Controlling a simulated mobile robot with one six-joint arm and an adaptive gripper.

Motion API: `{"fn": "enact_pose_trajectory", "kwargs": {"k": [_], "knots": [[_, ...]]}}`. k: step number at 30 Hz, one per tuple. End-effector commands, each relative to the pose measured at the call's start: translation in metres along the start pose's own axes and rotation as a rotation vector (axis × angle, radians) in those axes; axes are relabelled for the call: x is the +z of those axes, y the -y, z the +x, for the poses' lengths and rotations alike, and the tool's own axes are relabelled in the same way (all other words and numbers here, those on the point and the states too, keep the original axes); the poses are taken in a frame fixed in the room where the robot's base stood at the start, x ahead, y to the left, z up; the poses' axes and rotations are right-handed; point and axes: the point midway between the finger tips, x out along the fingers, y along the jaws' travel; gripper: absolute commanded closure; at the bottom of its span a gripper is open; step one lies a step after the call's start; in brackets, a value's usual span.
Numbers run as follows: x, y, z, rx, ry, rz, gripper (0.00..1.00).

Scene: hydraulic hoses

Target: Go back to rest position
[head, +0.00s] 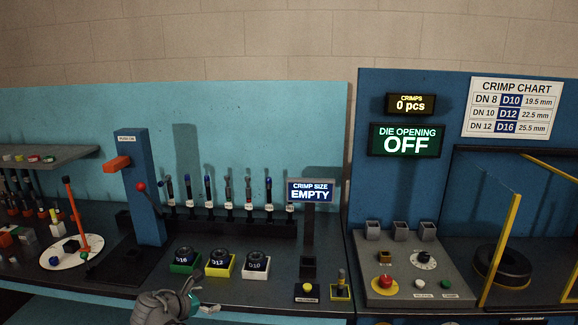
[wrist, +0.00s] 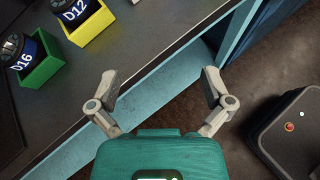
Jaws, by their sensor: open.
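My gripper (wrist: 160,95) is open and empty in the wrist view, its two grey fingers spread apart over the bench's front edge and the floor. In the head view my gripper (head: 200,303) shows at the bottom, in front of the bench edge, with part of my arm below the die holders. No object is between the fingers.
The green D16 (head: 185,268), yellow D12 (head: 219,273) and white D10 (head: 256,276) holders stand on the bench. A blue post (head: 142,190) stands left. A control panel (head: 408,285) is right. In the wrist view a dark box (wrist: 287,137) is on the floor.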

Motion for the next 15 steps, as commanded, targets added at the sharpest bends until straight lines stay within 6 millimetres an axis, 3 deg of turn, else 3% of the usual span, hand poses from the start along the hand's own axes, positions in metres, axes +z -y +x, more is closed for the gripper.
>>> {"fn": "enact_pose_trajectory", "kwargs": {"k": [15], "knots": [[0.042, 0.113, 0.094, -0.298, -0.189, 0.576, 0.0]]}}
